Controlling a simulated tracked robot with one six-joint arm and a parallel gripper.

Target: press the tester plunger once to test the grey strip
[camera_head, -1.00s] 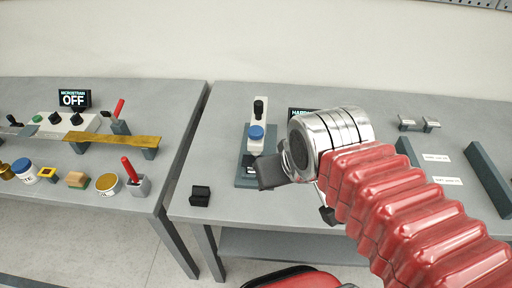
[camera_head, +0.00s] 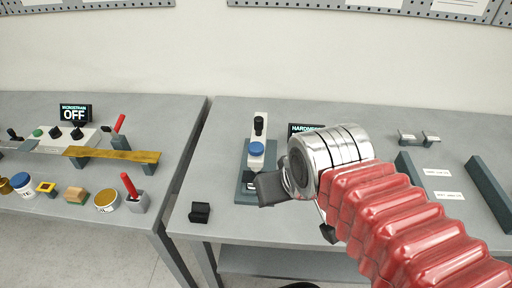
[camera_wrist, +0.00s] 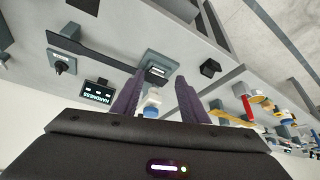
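The hardness tester (camera_head: 249,187) stands on the right-hand bench, with a pale upright body, a blue round plunger (camera_head: 256,149) and a black knob above it. My gripper (camera_head: 262,188) is just right of and in front of the tester and covers part of its base. In the wrist view the two dark fingers (camera_wrist: 160,95) are apart with nothing between them gripped; the tester (camera_wrist: 166,60) shows beyond and between them. A small pale patch shows on its base. I cannot make out the grey strip for certain.
A HARDNESS display (camera_head: 305,129) stands behind my wrist. A small black block (camera_head: 200,212) sits near the bench's front edge. A gap separates the left bench, with its OFF display (camera_head: 75,113), pots and gold strip (camera_head: 112,154). Grey rails (camera_head: 489,195) stand at right.

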